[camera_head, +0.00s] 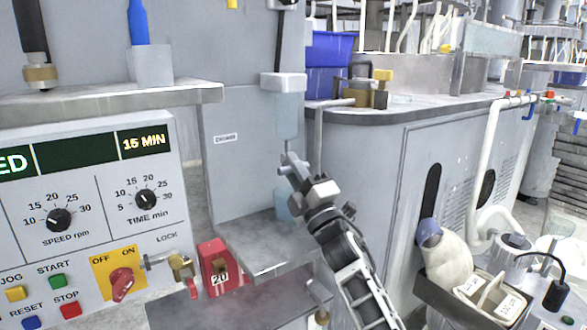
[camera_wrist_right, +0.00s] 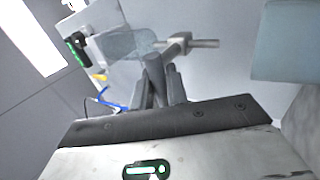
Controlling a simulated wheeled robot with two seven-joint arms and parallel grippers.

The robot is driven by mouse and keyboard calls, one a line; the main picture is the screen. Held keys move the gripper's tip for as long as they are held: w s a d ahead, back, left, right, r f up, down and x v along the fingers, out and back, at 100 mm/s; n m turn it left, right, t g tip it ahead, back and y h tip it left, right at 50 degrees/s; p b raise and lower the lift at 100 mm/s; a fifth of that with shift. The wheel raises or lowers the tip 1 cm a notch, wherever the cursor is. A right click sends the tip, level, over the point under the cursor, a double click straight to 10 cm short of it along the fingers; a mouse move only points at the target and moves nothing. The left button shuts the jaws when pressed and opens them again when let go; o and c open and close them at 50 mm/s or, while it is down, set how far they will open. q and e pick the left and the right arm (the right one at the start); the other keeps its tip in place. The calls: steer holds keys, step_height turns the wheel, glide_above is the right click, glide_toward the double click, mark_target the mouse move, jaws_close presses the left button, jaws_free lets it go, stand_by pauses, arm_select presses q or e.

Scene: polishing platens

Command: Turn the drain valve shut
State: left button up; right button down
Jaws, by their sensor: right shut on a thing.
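A clear bluish vessel (camera_head: 287,115) hangs under a bracket on the grey cabinet, with a thin outlet below it. My right gripper (camera_head: 293,166) reaches up from below right and is at this outlet, where the drain valve is mostly hidden by the fingers. In the right wrist view, the fingers (camera_wrist_right: 163,82) are close together at the grey valve (camera_wrist_right: 190,44), whose bar sticks out sideways beyond the fingertips. The clear vessel (camera_wrist_right: 125,43) lies beside it in that view. Whether the valve is open or shut cannot be told. My left gripper is not in view.
A clear beaker (camera_head: 283,204) stands under the outlet, partly behind my arm. A grey shelf (camera_head: 262,252) is below. A bench (camera_head: 400,175) with a blue bin (camera_head: 330,48) stands right.

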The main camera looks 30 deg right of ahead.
steer(key=c, duration=1.5)
jaws_free()
steer(key=shift+o, duration=0.2)
steer(key=shift+s, duration=0.1)
steer(key=v, duration=1.6)
